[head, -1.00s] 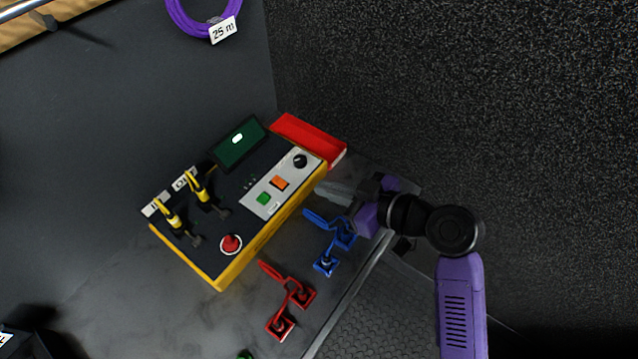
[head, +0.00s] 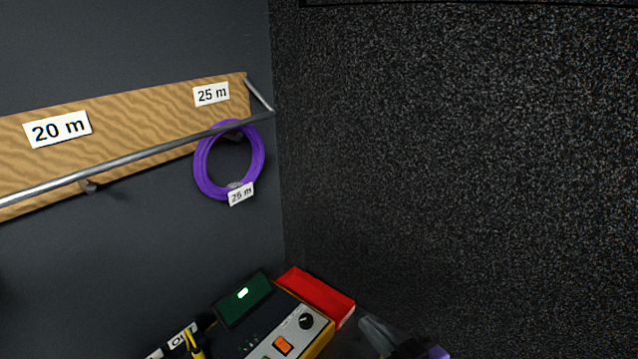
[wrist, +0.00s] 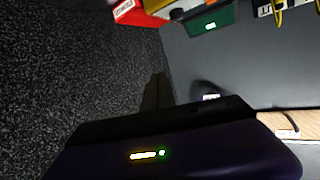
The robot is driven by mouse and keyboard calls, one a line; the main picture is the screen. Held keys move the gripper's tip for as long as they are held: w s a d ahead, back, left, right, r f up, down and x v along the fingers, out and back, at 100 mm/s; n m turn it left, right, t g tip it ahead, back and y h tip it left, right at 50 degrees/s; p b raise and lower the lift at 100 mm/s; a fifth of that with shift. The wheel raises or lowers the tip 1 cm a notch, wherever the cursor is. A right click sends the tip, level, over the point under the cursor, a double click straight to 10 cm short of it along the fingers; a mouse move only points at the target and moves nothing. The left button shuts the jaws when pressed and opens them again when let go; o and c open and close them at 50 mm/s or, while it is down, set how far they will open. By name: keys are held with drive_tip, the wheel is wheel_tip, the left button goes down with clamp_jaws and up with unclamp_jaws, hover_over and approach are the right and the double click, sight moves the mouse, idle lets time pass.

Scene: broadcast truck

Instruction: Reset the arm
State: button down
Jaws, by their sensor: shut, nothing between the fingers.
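My gripper (head: 374,334) shows at the bottom edge of the head view, just right of the red tray (head: 318,296). Its grey fingers are together with nothing visible between them. A bit of my purple arm shows beside it, and the rest is cut off below. In the wrist view the dark fingers (wrist: 156,92) point toward the corner between the speckled wall and the grey wall.
A purple cable coil (head: 200,170) hangs on a metal rail (head: 140,158) below a wooden board (head: 150,105). The speckled wall (head: 460,150) fills the right.

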drive_tip(key=s+d+f+m+t+h, duration=0.1)
drive_tip(key=s+d+m+t+h, duration=0.15)
drive_tip(key=s+d, duration=0.4)
drive_tip(key=s+d+m+t+h, duration=0.1)
drive_tip(key=s+d+m+h, duration=0.25)
drive_tip(key=s, duration=0.55)
drive_tip(key=s+n+g+h, duration=0.1)
drive_tip(key=s+g, duration=0.1)
drive_tip(key=s, duration=2)
drive_tip(key=shift+d+r+g, duration=0.1)
drive_tip(key=shift+g, duration=0.15)
